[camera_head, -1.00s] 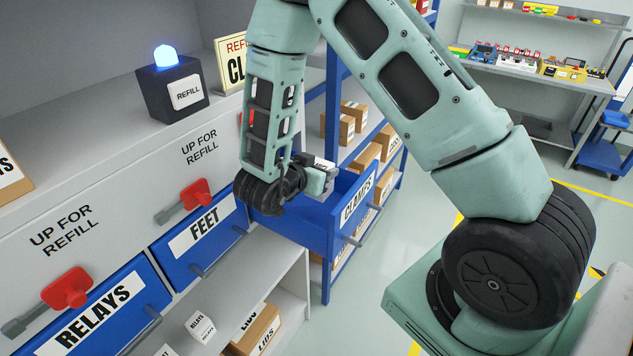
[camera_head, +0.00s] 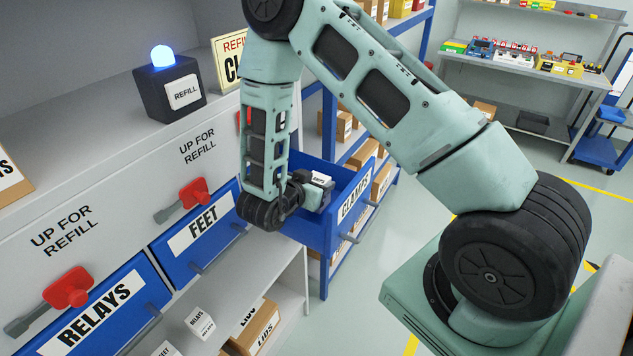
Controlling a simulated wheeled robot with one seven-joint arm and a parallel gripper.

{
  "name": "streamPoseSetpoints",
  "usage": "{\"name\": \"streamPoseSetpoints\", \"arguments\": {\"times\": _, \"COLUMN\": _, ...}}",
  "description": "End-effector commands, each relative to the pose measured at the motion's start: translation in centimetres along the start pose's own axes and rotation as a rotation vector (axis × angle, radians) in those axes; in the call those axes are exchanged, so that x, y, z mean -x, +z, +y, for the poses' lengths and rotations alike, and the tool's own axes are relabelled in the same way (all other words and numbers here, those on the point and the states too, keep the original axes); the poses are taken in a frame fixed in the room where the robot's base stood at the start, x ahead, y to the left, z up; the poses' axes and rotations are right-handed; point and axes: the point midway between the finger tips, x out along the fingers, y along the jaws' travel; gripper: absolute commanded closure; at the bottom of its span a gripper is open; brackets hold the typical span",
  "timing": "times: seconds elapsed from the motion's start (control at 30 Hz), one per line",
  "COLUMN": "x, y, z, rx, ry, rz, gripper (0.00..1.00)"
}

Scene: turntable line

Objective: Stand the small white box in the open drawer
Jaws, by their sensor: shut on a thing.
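The open drawer (camera_head: 331,232) is blue, has a CLAMPS label on its front and is pulled out at the middle of the view. My gripper (camera_head: 316,192) is over the drawer's opening, shut on a small white box (camera_head: 319,178). Only the box's white face with small dark lettering shows above the fingers; the rest of it is hidden. I cannot tell whether the box touches the drawer's floor. My wrist covers the drawer's left end.
Shut drawers marked FEET (camera_head: 203,236) and RELAYS (camera_head: 98,317) are at left, with red levers above. A lamp box (camera_head: 170,88) glows blue on the ledge. Another white box (camera_head: 200,322), marked RELAYS, sits on the lower shelf. Shelving with cartons stands behind the drawer.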

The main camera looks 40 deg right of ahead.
Motion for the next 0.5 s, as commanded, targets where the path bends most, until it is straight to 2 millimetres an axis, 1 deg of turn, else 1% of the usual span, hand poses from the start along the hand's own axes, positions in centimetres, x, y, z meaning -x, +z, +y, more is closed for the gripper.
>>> {"name": "streamPoseSetpoints", "arguments": {"times": 0.17, "x": -0.23, "y": 0.56, "z": -0.01, "rx": 0.000, "ry": 0.000, "rz": 0.000, "gripper": 0.78}}
{"name": "streamPoseSetpoints", "arguments": {"times": 0.27, "x": -0.23, "y": 0.51, "z": -0.01, "rx": 0.000, "ry": 0.000, "rz": 0.001, "gripper": 0.78}}
{"name": "streamPoseSetpoints", "arguments": {"times": 0.3, "x": -0.23, "y": 0.52, "z": 0.00, "rx": 0.000, "ry": 0.000, "rz": 0.000, "gripper": 0.46}}
{"name": "streamPoseSetpoints", "arguments": {"times": 0.37, "x": -0.23, "y": 0.51, "z": 0.00, "rx": 0.000, "ry": 0.000, "rz": 0.000, "gripper": 0.29}}
{"name": "streamPoseSetpoints", "arguments": {"times": 0.5, "x": -0.23, "y": 0.51, "z": 0.01, "rx": 0.000, "ry": 0.000, "rz": 0.000, "gripper": 0.29}}
